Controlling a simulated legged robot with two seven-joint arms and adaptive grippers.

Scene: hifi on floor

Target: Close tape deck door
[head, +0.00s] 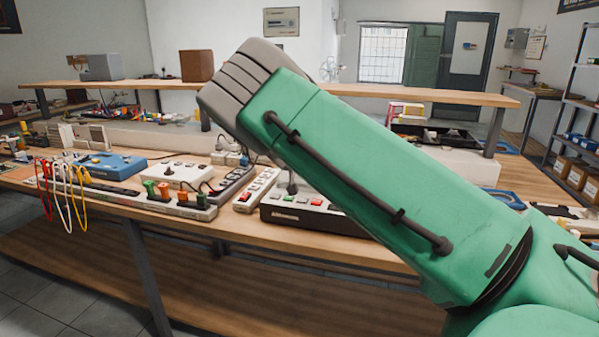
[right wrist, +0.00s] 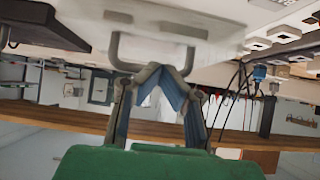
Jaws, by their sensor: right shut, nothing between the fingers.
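I cannot make out a tape deck or its door for certain in either view. My green right arm crosses the head view and hides part of the bench; its gripper does not show there. In the right wrist view, which looks upside down, my right gripper (right wrist: 160,75) is shut and empty. Its fingertips are close to a pale panel (right wrist: 190,28) with a grey U-shaped handle (right wrist: 117,48). The fingers overlap the handle in the picture; I cannot tell whether they touch it. My left gripper is not in view.
A wooden workbench (head: 240,228) holds a blue box (head: 112,166), a white switch box (head: 180,173) and a black-and-white unit (head: 300,213). Red, white and yellow cables (head: 62,190) hang over the front edge at left. A raised shelf (head: 150,84) runs behind.

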